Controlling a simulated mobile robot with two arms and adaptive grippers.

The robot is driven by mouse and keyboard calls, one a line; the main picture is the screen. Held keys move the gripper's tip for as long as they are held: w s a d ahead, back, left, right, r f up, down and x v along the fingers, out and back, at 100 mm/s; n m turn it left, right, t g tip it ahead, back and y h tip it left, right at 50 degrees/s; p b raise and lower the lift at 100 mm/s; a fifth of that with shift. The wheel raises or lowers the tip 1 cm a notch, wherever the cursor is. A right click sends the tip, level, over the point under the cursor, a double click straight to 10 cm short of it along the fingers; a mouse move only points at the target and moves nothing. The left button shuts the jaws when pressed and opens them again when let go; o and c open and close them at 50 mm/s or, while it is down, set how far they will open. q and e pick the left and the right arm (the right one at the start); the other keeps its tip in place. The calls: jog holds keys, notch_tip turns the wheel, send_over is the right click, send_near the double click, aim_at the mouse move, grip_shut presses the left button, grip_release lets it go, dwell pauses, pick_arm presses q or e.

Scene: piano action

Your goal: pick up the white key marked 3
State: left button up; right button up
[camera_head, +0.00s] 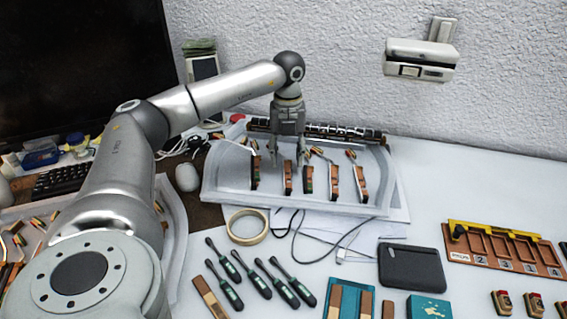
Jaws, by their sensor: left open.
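I cannot make out a white key marked 3 in the head view. Several slim wood-and-dark pieces stand in a row in a pale tray (330,206), one of them a piece near the middle (308,180); no numbers are legible on them. My left gripper (287,156) hangs down over the back of this tray, above the row. Its fingers are apart, with nothing visible between them. A brown rack (485,253) at the right has slots with number labels, one of which looks like a 3. My right gripper is not in view.
A tape roll (247,226), several screwdrivers (283,291), a black wallet-like case (411,267) and a teal box (428,307) lie in front. A monitor (80,75) stands at the left. The table right of the tray is clear.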

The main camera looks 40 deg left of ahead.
aim_at(287, 167)
pick_arm(q)
jog(key=shift+a+f, duration=0.1)
jog(key=shift+f, duration=1.4)
grip_shut()
jog(key=shift+r, duration=0.1)
